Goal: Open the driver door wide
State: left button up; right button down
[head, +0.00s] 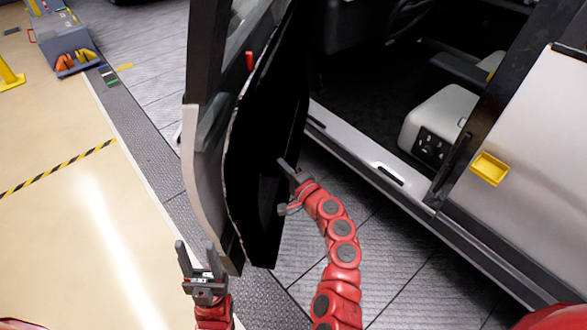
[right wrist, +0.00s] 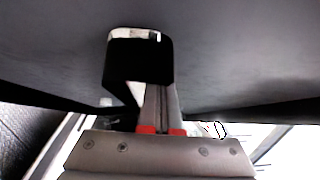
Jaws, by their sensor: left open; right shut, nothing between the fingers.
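The driver door (head: 262,130) stands swung out from the vehicle, with a clear gap to the sill. Its dark inner side faces my right arm. My right gripper (head: 285,166) is on the inner side of the door, fingers shut and empty, close to the panel. In the right wrist view, the shut fingers (right wrist: 161,100) point at a dark recess with a pale rim (right wrist: 132,33) in the door's grey inner panel. Whether they touch it I cannot tell. My left gripper (head: 198,250) is open and empty, pointing up outside the door, near its lower edge.
The vehicle's sill (head: 365,165) and dark cabin lie right of the door. A silver body panel with a yellow handle (head: 490,169) is further right. A grey cart (head: 60,35) stands far left. The beige floor (head: 60,240) at left is clear.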

jog(key=w+a+m+t+h+b, duration=0.2)
jog(key=a+b, duration=1.1)
jog(key=a, duration=1.5)
jog(key=shift+w+m+h, duration=0.4)
jog(key=shift+w+h, duration=0.6)
jog(key=shift+w, duration=0.15)
